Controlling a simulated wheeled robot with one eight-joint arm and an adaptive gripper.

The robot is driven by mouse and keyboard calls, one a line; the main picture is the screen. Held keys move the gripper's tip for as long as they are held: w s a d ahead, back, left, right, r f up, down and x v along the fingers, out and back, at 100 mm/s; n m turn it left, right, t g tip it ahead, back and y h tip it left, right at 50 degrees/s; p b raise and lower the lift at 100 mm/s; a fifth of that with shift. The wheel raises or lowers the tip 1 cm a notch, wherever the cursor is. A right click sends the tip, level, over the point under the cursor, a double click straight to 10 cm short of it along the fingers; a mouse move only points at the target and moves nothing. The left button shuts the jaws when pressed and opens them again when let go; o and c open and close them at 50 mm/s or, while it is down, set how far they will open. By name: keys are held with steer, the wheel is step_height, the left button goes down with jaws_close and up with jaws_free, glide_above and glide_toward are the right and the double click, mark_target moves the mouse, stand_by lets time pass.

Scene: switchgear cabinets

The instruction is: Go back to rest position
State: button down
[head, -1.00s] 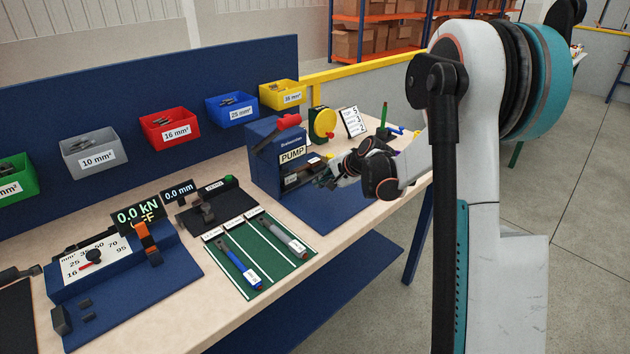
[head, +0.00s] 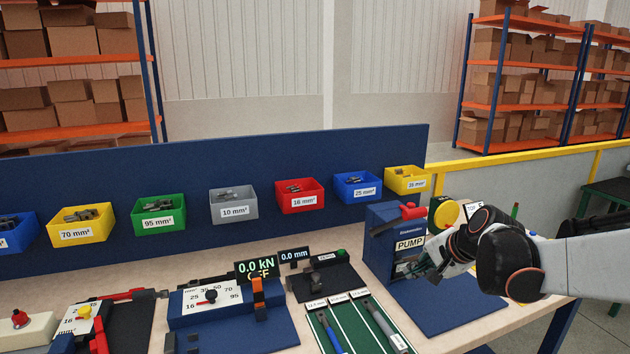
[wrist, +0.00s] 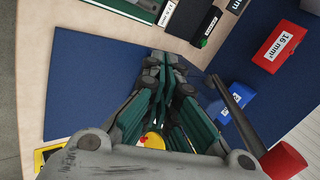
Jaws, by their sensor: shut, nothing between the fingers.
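My gripper (head: 428,264) is at the right of the bench in the head view, in front of the blue PUMP unit (head: 383,247), partly covering its front. In the wrist view its green-and-grey fingers (wrist: 166,66) are closed together with nothing held, above the dark blue mat (wrist: 90,85). The pump's red-ended lever (wrist: 283,160) shows close beside the fingers in the wrist view. I cannot tell whether they touch. My white arm comes in from the right edge of the head view.
A row of labelled bins, such as the red 16 mm² bin (head: 300,203), hangs on the blue back panel (head: 300,150). A green mat (head: 358,330) with two tools lies left of the pump. A yellow round device (head: 444,214) stands behind my gripper.

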steer(key=s+a+r+n+g, duration=0.1)
steer(key=s+a+r+n, duration=0.2)
steer(key=s, duration=0.4)
steer(key=s+a+r+n, duration=0.1)
steer(key=s+a+r, duration=0.1)
steer(key=s+a, duration=0.45)
steer(key=s+d+f+n+h, duration=0.1)
steer(key=s+d+f+n, duration=0.1)
steer(key=s, duration=0.5)
steer(key=s+d+f+n+h, duration=0.2)
steer(key=s+d+n, duration=0.1)
steer(key=s+n, duration=0.2)
steer(key=shift+s+d+f+t+h, duration=0.2)
steer(key=shift+s+d+t+h, duration=0.15)
steer(key=shift+s, duration=0.6)
